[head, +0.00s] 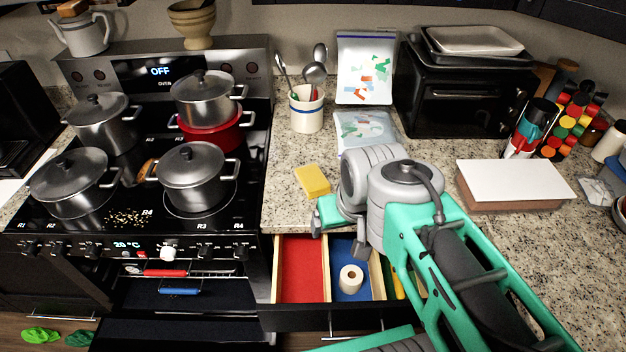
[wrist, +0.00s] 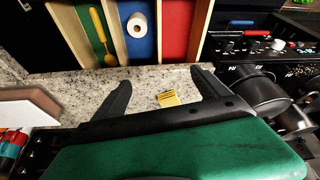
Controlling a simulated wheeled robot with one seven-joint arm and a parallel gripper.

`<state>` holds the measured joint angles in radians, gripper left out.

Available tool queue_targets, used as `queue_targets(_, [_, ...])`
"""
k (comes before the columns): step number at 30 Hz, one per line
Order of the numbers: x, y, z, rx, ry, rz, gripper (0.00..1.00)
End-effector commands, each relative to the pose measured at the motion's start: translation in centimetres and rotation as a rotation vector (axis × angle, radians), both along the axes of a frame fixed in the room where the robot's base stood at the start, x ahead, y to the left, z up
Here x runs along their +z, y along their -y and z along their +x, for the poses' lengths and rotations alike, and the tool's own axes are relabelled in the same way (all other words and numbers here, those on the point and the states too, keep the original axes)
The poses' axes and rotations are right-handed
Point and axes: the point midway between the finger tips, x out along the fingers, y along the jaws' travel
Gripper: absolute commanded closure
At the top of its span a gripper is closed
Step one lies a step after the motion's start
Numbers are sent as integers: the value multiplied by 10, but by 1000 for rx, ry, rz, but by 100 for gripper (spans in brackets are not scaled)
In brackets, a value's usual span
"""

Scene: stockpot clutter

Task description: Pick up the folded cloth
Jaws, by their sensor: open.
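A small yellow folded piece (head: 312,180), which looks like the folded cloth, lies flat on the speckled counter to the right of the stove. In the wrist view the yellow piece (wrist: 169,99) shows between my two dark fingers, nearer the right one, with its lower end cut off by my gripper's body. My gripper (wrist: 160,79) is open, with nothing held between its fingers. In the head view its green body is just in front of the yellow piece, near the counter's front edge, and the fingers are mostly hidden.
An open drawer (head: 301,268) below holds a paper roll (head: 351,278). Several pots, including one front pot (head: 192,178), stand on the stove at left. A utensil crock (head: 307,108) stands behind the yellow piece. A white-topped block (head: 513,183) lies to the right.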

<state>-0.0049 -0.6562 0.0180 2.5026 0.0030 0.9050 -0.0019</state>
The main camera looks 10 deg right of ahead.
Motion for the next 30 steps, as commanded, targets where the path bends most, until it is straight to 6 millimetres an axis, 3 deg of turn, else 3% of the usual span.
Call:
queue_targets(11, [0, 0, 0, 0, 0, 0, 13])
queue_targets(14, [-6, 0, 13, 9, 5, 1, 11])
queue_targets(17, [-21, -2, 58, 41, 27, 6, 11])
queue_targets(21, [-48, 4, 149, 110, 79, 12, 11])
queue_targets(24, [-66, 10, 200, 149, 113, 15, 11])
queue_targets(27, [-75, 15, 233, 176, 138, 16, 11])
queue_targets(30, [-78, 16, 246, 188, 147, 17, 11])
